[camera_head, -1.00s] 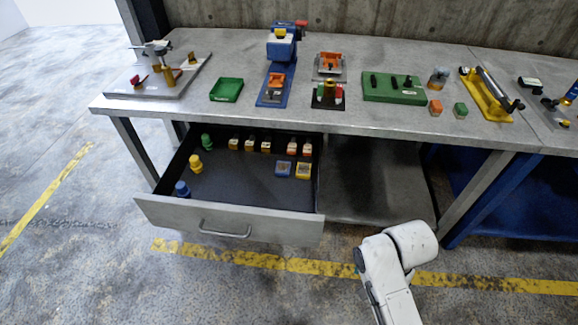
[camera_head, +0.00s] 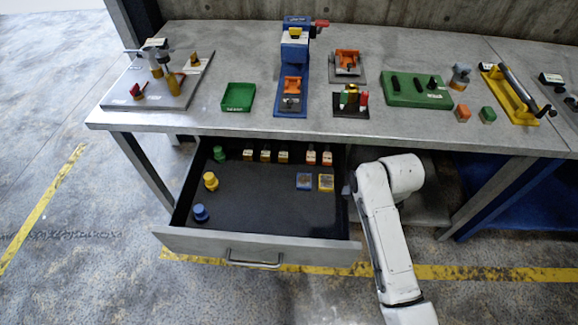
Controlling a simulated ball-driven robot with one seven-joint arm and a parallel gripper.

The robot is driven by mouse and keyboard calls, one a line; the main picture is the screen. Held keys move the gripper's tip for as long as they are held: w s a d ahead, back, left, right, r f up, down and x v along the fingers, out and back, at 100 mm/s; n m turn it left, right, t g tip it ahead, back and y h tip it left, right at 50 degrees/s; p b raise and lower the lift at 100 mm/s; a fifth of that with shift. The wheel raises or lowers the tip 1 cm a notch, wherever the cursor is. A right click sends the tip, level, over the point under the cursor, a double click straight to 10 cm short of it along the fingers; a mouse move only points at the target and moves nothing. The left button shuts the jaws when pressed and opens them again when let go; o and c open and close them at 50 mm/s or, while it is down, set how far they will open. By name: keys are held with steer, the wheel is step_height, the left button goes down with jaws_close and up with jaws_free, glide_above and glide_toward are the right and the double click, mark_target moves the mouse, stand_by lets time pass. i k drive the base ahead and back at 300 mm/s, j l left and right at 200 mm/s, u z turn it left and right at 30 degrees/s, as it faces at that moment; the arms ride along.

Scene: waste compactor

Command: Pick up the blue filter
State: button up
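The open drawer (camera_head: 214,241) under the workbench holds two blue things. One is a small blue square piece with a light-brown top (camera_head: 304,181), at the right side beside a matching yellow piece (camera_head: 326,183). The other is a blue rounded knob-shaped piece (camera_head: 200,213), upright near the front left. I cannot tell from looks alone which is the filter. My white arm reaches up at the right of the drawer, its bend close to the drawer's right edge. My gripper does not show.
A yellow knob (camera_head: 210,181) and a green knob (camera_head: 219,154) stand along the drawer's left side, with several small blocks at its back. The drawer's middle is clear. The bench top (camera_head: 215,118) overhangs the drawer's back and carries a green tray (camera_head: 238,97) and fixtures.

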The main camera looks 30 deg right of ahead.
mark_target(302, 182)
steer(key=i+j, duration=0.15)
steer(key=i, duration=0.3)
steer(key=i+j, duration=0.1)
steer(key=i, duration=0.3)
